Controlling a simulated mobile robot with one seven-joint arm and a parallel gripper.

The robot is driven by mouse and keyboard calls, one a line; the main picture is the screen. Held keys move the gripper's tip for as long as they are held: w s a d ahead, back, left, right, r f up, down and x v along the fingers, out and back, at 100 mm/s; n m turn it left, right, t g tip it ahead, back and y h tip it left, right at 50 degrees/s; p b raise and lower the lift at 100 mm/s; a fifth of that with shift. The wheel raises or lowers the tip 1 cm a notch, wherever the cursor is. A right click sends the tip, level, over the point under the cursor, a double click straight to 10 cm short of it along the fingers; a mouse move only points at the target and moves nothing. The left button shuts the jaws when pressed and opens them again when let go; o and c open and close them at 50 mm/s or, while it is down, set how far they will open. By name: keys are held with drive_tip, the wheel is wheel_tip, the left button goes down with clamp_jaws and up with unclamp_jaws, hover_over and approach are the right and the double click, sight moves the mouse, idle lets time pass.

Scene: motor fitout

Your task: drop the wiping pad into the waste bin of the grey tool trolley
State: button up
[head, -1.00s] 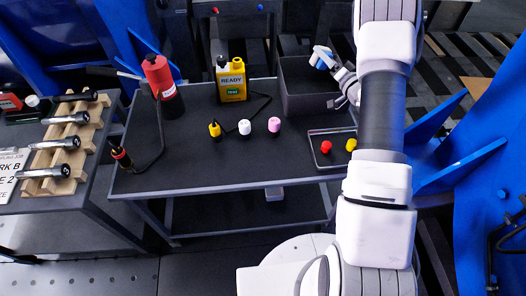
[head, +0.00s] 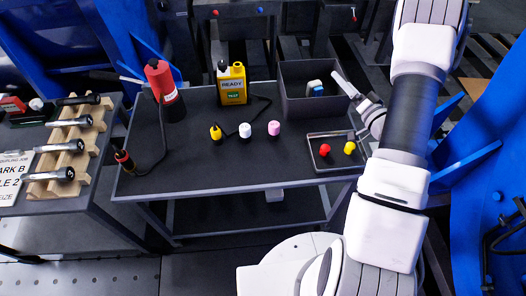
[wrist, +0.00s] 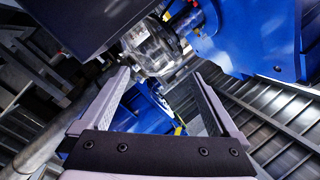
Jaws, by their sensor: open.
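The wiping pad (head: 315,88), blue and white, shows inside the dark open waste bin (head: 300,106) at the back right of the grey trolley (head: 205,170). It appears to stand tilted near the bin's back; its lower part is hard to make out. My gripper (head: 343,104) is open at the bin's right side, apart from the pad. In the wrist view my gripper (wrist: 162,74) has its two fingers wide apart with nothing between them.
A shallow tray (head: 334,165) with a red and a yellow cap is in front of the bin. A yellow bottle (head: 232,84), a red canister (head: 164,90) and several small caps stand on the trolley. Blue frames flank it.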

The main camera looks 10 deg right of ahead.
drive_tip(key=v, duration=0.6)
idle(0.3)
drive_tip(key=w+a+r+n+g+h, duration=0.1)
drive_tip(key=w+r+g+h, duration=0.15)
drive_tip(key=r, duration=0.45)
drive_tip(key=w+r+n+g+h, duration=0.1)
drive_tip(key=w+r+h, duration=0.1)
drive_tip(key=r+h, duration=0.35)
drive_tip(key=s+a+r+n+g+y, duration=0.1)
drive_tip(key=s+a+r+g, duration=0.1)
drive_tip(key=s+a, duration=0.4)
drive_tip(key=s+a+r+n+g+y, duration=0.1)
drive_tip(key=s+a+r+g, duration=0.2)
drive_tip(key=s, duration=0.9)
drive_tip(key=s+a+r+n+g, duration=0.1)
drive_tip(key=s+a+r+g, duration=0.2)
drive_tip(key=s+a, duration=0.6)
drive_tip(key=shift+s+r+y, duration=0.35)
drive_tip(key=shift+s+y, duration=0.05)
drive_tip(key=shift+s, duration=0.1)
wheel_tip(320, 180, up, 18)
drive_tip(key=p, duration=1.9)
drive_tip(key=shift+s+r, duration=0.15)
drive_tip(key=shift+r, duration=0.1)
